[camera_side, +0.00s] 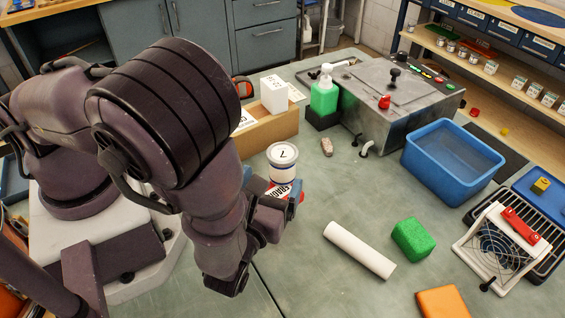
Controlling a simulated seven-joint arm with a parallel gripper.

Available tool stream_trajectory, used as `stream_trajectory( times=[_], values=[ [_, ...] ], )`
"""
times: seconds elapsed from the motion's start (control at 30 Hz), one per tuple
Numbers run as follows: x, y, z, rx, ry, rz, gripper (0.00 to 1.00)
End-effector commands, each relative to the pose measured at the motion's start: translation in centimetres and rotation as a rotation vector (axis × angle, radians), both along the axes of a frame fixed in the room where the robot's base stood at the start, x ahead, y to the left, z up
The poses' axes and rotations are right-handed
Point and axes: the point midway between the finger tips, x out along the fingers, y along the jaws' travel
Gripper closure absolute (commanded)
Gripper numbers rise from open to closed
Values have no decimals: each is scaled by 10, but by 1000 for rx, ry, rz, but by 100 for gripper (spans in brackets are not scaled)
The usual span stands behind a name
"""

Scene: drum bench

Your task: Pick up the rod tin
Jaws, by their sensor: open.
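A round white tin (283,166) with a pale lid bearing a dark mark stands upright on the bench, just beyond my gripper (272,196) in the side view. A red and white piece with dark lettering (281,190) shows directly below the tin in the picture, close to the fingers. The lettering is too small to read surely, and I cannot tell whether this piece belongs to the tin. My gripper is open and low over the bench. My wrist hides part of the fingers, and I cannot tell whether they touch the tin.
A white roll (360,250), a green sponge-like block (413,239) and an orange block (442,301) lie to the right. A blue tub (452,162) and a grey machine (385,105) stand behind. A wooden box (268,134) stands beyond the tin.

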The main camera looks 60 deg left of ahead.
Motion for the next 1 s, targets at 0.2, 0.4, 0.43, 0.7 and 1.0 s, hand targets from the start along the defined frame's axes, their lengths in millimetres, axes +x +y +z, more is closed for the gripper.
stream_trajectory(
  times=[0.2, 0.4, 0.43, 0.7, 1.0],
  values=[
    [17, 15, 0, 1, 2, 2, 13],
    [33, 32, -1, 1, 2, 6, 13],
    [36, 35, -1, 2, 1, 5, 13],
    [56, 51, -1, -1, 2, 2, 13],
    [56, 51, -1, -1, 2, 2, 39]
  ],
)
